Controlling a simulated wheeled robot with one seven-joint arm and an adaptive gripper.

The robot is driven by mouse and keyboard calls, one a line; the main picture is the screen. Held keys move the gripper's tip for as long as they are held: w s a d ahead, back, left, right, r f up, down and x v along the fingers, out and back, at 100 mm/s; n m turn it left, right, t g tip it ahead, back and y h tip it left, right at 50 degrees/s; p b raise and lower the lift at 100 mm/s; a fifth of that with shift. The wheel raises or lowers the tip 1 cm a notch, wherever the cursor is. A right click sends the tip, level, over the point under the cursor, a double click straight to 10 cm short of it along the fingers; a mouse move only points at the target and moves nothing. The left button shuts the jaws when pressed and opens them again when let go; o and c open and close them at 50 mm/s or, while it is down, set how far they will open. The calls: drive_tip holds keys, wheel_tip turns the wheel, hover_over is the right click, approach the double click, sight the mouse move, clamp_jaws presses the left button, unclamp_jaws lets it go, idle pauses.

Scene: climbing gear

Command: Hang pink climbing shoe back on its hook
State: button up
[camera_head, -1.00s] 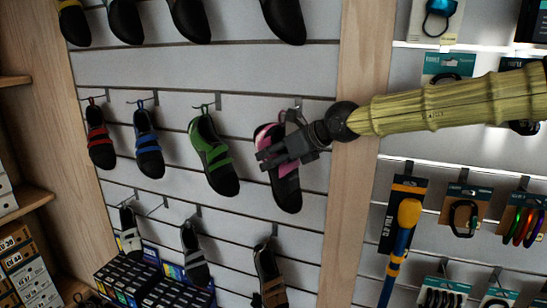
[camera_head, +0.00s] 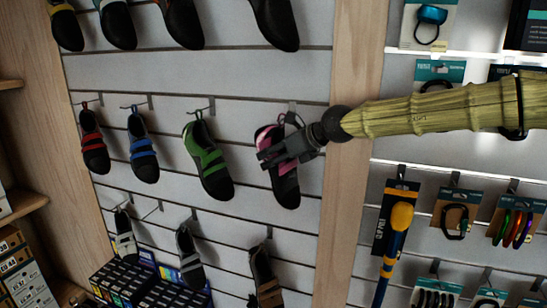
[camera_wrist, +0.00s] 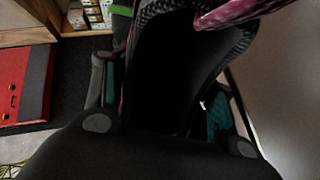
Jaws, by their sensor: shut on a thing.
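The pink and black climbing shoe (camera_head: 284,182) is upright, toe down, in front of the slatted wall in the head view. My gripper (camera_head: 272,156) is shut on it from the right, across its middle. The metal hook (camera_head: 292,108) shows just above the shoe's heel. Whether the shoe's loop is on the hook cannot be made out. In the wrist view the dark shoe opening and its pink edge (camera_wrist: 240,10) fill the upper middle, between my gripper's fingers (camera_wrist: 170,115).
A green shoe (camera_head: 208,160) hangs close on the left, with blue (camera_head: 142,148) and red (camera_head: 94,142) shoes beyond. A brown shoe (camera_head: 265,277) hangs below. A wooden post (camera_head: 343,200) stands close on the right, with carabiner packs (camera_head: 456,212) past it.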

drive_tip(key=shift+w+d+f, duration=0.2)
drive_tip(key=shift+w+f, duration=0.2)
drive_tip(key=shift+w, duration=0.15)
drive_tip(key=shift+w+f+p, duration=0.1)
drive_tip(key=shift+f+p, duration=0.05)
drive_tip(key=shift+p, duration=0.2)
drive_tip(key=shift+f, duration=0.15)
drive_tip(key=o, duration=1.3)
drive_tip(key=shift+d, duration=0.1)
